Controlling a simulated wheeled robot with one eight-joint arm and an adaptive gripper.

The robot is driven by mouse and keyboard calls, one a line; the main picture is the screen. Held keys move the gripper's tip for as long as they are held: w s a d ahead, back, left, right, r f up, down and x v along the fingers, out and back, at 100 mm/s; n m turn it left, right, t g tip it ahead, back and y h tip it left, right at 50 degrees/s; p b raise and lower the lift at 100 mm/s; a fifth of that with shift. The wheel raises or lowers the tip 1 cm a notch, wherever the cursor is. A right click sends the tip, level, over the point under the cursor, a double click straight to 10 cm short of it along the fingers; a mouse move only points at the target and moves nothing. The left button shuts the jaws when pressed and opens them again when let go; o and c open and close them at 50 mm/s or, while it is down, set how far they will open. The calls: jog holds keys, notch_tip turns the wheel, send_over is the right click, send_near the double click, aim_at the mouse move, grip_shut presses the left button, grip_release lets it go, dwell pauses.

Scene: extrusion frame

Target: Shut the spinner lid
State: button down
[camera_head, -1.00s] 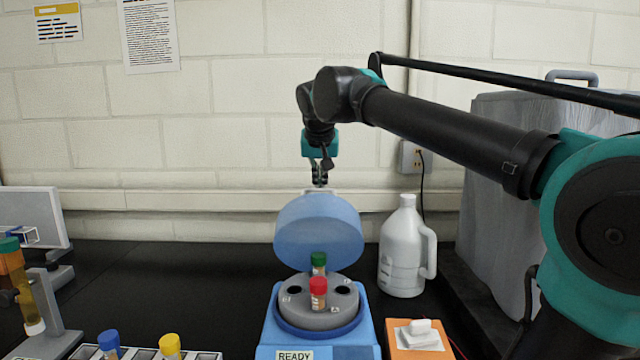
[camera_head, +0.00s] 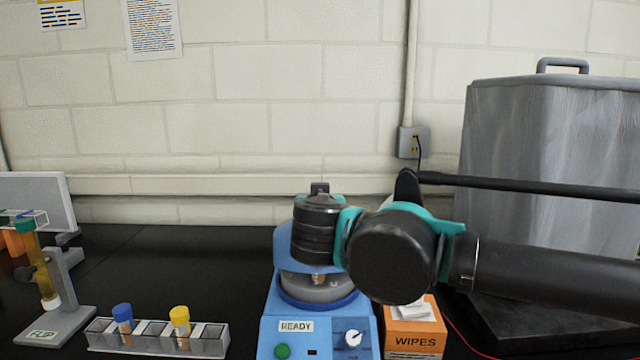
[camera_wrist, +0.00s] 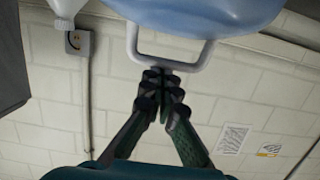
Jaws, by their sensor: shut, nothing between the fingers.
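The spinner (camera_head: 290,328) is a blue machine with a READY label. Its blue lid (camera_head: 284,246) is tilted forward over the grey rotor (camera_head: 305,291), with a gap at the front. Part of a tube (camera_head: 319,279) shows in that gap. My arm's wrist hides much of the lid and all of my gripper in the head view. In the wrist view, the lid (camera_wrist: 200,14) is at the top with its pale loop handle (camera_wrist: 133,45). My gripper (camera_wrist: 163,80) is shut and empty, its tips close by the handle; I cannot tell whether they touch.
A tube rack (camera_head: 155,340) with blue- and yellow-capped tubes stands to the left. A wipes box (camera_head: 415,335) is close on the right. A large grey-covered box (camera_head: 560,170) stands at the right. Bare black bench lies behind the rack.

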jog(key=s+f+t, duration=0.1)
jog(key=s+f, duration=0.1)
jog(key=s+f+t, duration=0.1)
jog(key=s+f, duration=0.1)
jog(key=shift+s+t, duration=0.3)
jog(key=shift+s, duration=0.05)
jog(key=shift+s+f, duration=0.8)
jog(key=shift+f, duration=0.2)
jog(key=shift+f, duration=0.1)
